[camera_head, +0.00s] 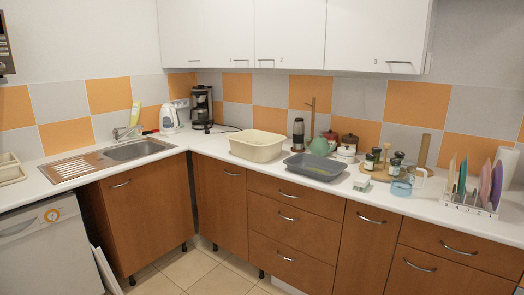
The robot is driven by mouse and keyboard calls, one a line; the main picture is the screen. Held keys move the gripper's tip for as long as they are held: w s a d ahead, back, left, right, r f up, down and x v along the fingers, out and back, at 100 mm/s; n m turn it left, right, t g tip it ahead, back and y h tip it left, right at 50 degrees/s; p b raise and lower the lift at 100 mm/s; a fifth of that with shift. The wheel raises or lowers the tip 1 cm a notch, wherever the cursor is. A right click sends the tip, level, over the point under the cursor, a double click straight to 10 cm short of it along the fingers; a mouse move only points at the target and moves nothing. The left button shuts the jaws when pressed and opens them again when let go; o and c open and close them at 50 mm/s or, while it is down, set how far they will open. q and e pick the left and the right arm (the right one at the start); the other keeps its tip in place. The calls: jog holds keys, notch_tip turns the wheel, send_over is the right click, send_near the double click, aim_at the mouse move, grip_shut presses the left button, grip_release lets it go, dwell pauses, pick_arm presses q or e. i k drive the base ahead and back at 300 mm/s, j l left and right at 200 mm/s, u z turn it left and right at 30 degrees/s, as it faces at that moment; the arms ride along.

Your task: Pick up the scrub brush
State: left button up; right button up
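I cannot make out the scrub brush for certain. A small, thin red and dark item (150,132) lies by the back right of the sink (138,150), between the faucet and the white kettle; it is too small to identify. A yellow-green bottle (136,113) stands upright behind the faucet (124,131). Neither of my grippers is in view.
The white counter (205,143) runs along both walls, clear near the corner. A cream basin (257,146) and a grey tray (314,167) stand on it. The kettle (169,119), coffee maker (202,105), several jars and a dish rack (470,203) also stand there. Floor shows below.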

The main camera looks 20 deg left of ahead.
aim_at(362, 180)
jog(key=i+j, duration=0.9)
jog(key=i, duration=0.15)
